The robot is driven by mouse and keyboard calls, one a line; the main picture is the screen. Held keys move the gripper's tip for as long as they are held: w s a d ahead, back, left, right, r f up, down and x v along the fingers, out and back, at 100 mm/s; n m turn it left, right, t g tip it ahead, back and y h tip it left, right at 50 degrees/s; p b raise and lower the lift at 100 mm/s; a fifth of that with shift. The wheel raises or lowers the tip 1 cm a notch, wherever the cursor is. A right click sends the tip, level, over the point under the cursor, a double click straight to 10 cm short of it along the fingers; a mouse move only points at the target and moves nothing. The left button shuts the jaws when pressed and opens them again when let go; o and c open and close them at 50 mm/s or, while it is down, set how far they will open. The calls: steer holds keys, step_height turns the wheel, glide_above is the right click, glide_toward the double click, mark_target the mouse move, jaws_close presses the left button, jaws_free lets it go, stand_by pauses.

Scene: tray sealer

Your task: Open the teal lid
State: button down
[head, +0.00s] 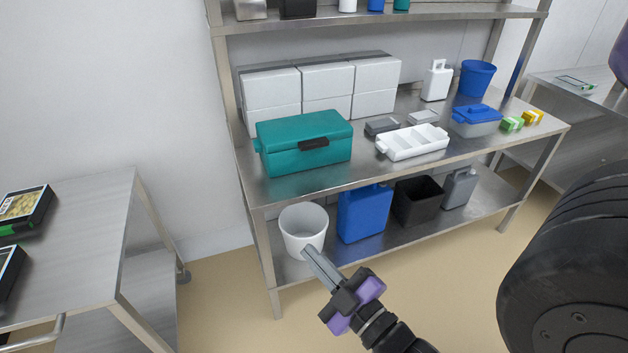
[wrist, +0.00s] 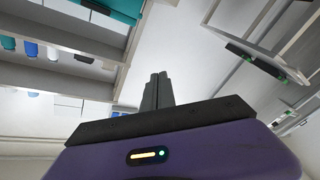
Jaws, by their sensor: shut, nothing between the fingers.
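The teal box with its teal lid (head: 300,128) stands at the front left of the steel shelf unit's worktop in the head view. The lid looks closed, and a dark latch or handle (head: 314,143) sits on its front. My gripper (head: 308,252) is in front of the unit, below the worktop and well apart from the box. Its fingers are together and empty. In the wrist view the shut fingers (wrist: 157,92) point away from the camera, and a teal thing shows at the top edge, cut off.
A white bucket (head: 303,229), blue canister (head: 363,213) and black bin (head: 417,200) stand on the lower shelf. White boxes (head: 325,90) are behind the teal box; a white divided tray (head: 412,143) is to its right. A steel table (head: 85,240) stands at left.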

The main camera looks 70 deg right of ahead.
steer(key=d+f+n+g+h+b, duration=0.1)
steer(key=d+f+n+h+b, duration=0.35)
steer(key=d+n, duration=0.65)
steer(key=d+f+n+g+h+b, duration=0.1)
steer(key=d+f+n+b, duration=0.65)
steer(key=n, duration=0.65)
steer(key=shift+g+h, duration=0.25)
steer(key=shift+g, duration=0.05)
steer(key=p+x, duration=0.2)
steer(key=x, duration=0.5)
steer(key=p+x, duration=0.3)
steer(key=x, duration=0.3)
steer(key=p+x, duration=0.2)
steer(key=x, duration=0.5)
steer(key=shift+d+f, duration=0.25)
steer(key=shift+d, duration=0.25)
step_height(320, 180, up, 2)
steer(key=shift+r+p, duration=0.15)
steer(key=shift+p, duration=1.05)
steer(key=shift+r+p, duration=0.6)
steer(key=shift+r, duration=0.1)
steer(key=shift+w+r+p, duration=0.1)
steer(key=shift+r+p, duration=0.05)
steer(key=shift+p, duration=0.15)
